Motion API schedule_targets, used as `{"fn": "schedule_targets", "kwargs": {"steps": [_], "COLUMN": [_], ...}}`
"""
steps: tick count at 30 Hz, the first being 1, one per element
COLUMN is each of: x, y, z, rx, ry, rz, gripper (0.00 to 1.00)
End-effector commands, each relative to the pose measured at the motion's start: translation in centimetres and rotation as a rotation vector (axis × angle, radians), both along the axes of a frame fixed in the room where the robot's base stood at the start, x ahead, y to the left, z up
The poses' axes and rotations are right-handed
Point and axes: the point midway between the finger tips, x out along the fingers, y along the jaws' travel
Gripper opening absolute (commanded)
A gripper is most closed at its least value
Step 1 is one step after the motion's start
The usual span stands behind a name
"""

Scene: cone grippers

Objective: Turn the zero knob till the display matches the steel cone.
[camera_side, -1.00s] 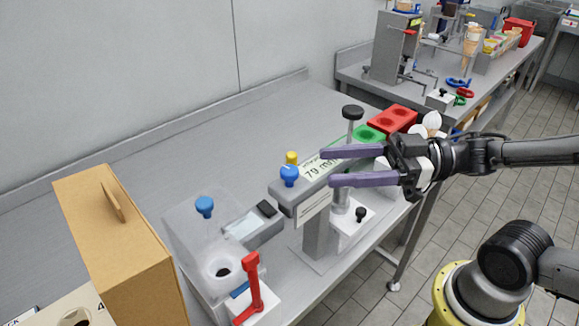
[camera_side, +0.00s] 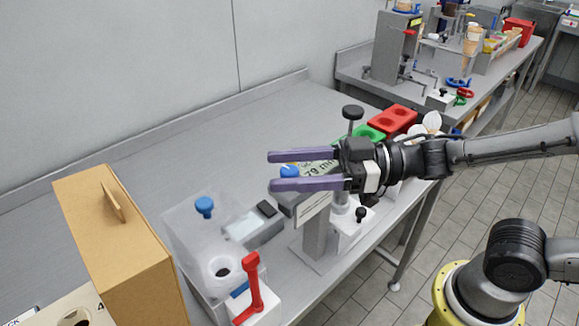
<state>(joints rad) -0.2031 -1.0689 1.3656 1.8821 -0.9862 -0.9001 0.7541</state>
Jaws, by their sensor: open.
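My gripper (camera_side: 271,171) is open, its two purple fingers pointing left over the grey gauge box (camera_side: 287,198). In this view a blue knob (camera_side: 289,170) on the gauge shows between the fingers, near their tips; I cannot tell whether they touch it. The display (camera_side: 319,170) on the gauge top reads "79" and part of a unit, partly covered by my gripper. No label shows which knob is the zero knob. I cannot make out a steel cone.
A clear box with a blue knob (camera_side: 204,207) and a red lever (camera_side: 252,285) stand front left, beside a cardboard box (camera_side: 120,245). A black-topped post (camera_side: 352,112) and green (camera_side: 370,135) and red (camera_side: 392,120) holders stand behind my gripper. The bench's back left is clear.

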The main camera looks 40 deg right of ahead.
Motion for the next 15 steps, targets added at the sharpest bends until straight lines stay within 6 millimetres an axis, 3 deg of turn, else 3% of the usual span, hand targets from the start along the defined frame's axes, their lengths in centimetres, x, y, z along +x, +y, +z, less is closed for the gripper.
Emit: {"fn": "schedule_targets", "kwargs": {"steps": [5, 15], "x": [0.0, -0.01], "y": [-0.01, -0.03], "z": [0.0, 0.01], "rx": [0.0, 0.0], "ry": [0.0, 0.0], "rz": [0.0, 0.0], "gripper": [0.63, 0.04]}}
